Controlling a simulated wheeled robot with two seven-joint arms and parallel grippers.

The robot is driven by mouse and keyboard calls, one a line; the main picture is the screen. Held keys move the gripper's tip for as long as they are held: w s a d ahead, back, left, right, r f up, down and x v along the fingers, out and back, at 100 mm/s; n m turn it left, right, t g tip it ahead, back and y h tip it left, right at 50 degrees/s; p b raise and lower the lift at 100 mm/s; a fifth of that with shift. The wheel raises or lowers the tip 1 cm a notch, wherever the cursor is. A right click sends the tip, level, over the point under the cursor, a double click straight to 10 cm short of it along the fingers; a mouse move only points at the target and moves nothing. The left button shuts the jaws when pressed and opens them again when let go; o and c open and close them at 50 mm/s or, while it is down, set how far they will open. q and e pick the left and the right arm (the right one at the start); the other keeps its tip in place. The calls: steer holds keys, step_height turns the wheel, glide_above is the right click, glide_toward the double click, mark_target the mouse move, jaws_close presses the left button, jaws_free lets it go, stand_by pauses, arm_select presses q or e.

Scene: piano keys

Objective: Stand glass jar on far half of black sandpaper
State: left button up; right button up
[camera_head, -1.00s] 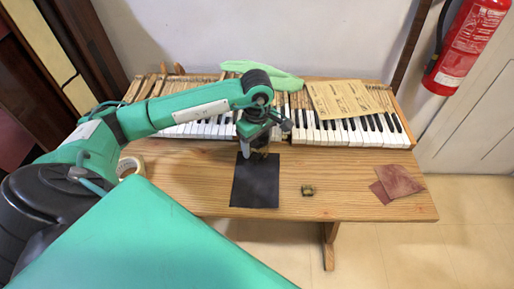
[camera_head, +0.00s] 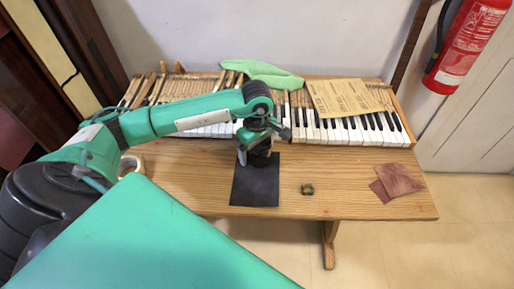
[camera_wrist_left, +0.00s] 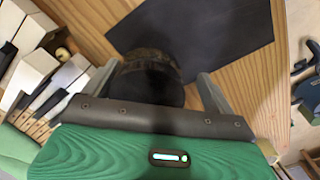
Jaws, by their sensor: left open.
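The black sandpaper (camera_head: 256,188) lies flat on the wooden table, and it also shows in the wrist view (camera_wrist_left: 225,30). My left gripper (camera_head: 259,158) points down over its far end, with its fingers open. In the wrist view a dark, round jar (camera_wrist_left: 152,72) sits between the two spread fingers, and its edge overlaps the sandpaper's edge. In the head view the gripper hides most of the jar. I cannot tell whether its base rests fully on the sandpaper. My right gripper is not in view.
Piano keys (camera_head: 355,133) run along the back of the table (camera_head: 340,180). Reddish sheets (camera_head: 398,180) lie at the right, and a tape roll (camera_head: 130,165) at the left. Bare wood surrounds the sandpaper.

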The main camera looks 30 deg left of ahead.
arm_select(q)
steer(key=shift+r, duration=0.35)
step_height(320, 180, up, 3)
steer(key=shift+r, duration=0.1)
step_height(320, 180, up, 7)
steer(key=shift+r+b, duration=0.2)
steer(key=shift+b, duration=0.55)
steer(key=shift+r, duration=0.5)
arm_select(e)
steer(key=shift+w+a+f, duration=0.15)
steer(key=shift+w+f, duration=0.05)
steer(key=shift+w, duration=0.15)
